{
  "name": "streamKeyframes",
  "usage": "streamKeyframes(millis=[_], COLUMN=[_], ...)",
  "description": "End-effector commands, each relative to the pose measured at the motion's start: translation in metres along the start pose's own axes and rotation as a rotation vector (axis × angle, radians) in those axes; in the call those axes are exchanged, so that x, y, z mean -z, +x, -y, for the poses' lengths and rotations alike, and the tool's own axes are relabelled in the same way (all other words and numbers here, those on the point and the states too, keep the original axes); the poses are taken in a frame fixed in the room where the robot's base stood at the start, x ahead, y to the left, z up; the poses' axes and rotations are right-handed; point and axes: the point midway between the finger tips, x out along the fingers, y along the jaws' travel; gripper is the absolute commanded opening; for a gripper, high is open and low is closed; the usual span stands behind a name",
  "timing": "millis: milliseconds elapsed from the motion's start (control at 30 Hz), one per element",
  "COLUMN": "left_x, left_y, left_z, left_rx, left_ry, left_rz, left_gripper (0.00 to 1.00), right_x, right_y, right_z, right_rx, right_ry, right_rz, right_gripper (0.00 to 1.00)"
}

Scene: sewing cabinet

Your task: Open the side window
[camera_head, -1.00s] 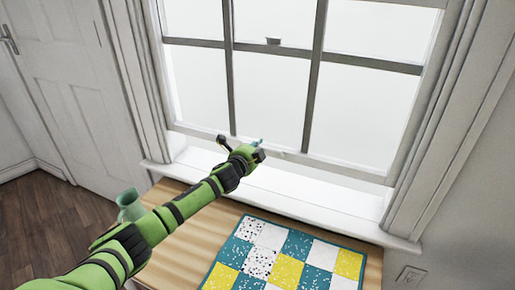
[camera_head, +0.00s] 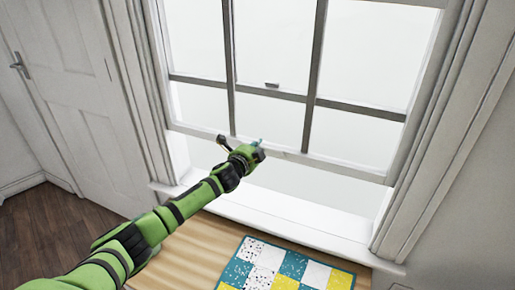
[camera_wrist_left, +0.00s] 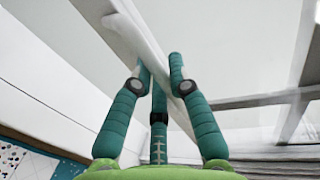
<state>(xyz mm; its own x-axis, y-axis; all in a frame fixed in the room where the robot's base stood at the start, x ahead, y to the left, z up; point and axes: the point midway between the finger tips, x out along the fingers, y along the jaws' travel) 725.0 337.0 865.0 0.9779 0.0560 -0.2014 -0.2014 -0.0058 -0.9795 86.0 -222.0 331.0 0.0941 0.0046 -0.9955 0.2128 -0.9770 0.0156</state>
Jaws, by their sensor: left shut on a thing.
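The side window (camera_head: 285,97) is a white-framed sash window with grey glazing bars. Its lower sash has a bottom rail (camera_head: 335,167), and an open gap shows between this rail and the white sill (camera_head: 290,209). My left gripper (camera_head: 258,150) is at the bottom rail, left of its middle. In the left wrist view my left gripper's teal fingers (camera_wrist_left: 158,66) close around the pale rail (camera_wrist_left: 136,32), one on each side. Part of the rail is hidden behind the fingers. My right gripper is not in view.
A wooden table (camera_head: 195,247) stands below the sill, with a teal, yellow and white patchwork (camera_head: 262,255) on it. A white door (camera_head: 75,90) is at the left. The window's side frames bound the opening at left and right.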

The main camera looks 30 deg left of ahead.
Motion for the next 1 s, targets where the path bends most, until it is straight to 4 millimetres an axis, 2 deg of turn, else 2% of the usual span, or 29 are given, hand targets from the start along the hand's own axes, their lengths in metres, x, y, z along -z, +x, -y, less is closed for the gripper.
streamKeyframes(millis=[33,200,800,833,867,1000], left_x=[-0.002,-0.002,-0.001,-0.001,-0.001,-0.001], left_y=[-0.002,-0.004,-0.005,-0.005,-0.005,-0.005], left_z=[0.017,0.027,0.030,0.030,0.030,0.028], left_rx=[0.011,0.011,0.009,0.009,0.009,0.006], left_ry=[-0.001,-0.001,0.000,0.000,0.000,0.000], left_rz=[0.001,0.001,0.001,0.001,0.001,0.001], left_gripper=[0.00,0.00,0.00,0.30,0.42,0.42], right_x=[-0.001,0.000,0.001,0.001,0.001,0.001], right_y=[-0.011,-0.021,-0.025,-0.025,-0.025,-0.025], right_z=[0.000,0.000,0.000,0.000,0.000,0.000], right_rx=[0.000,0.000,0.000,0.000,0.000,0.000], right_ry=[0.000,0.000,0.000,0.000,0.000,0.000], right_rz=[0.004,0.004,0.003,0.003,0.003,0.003], right_gripper=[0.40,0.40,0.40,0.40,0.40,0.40])
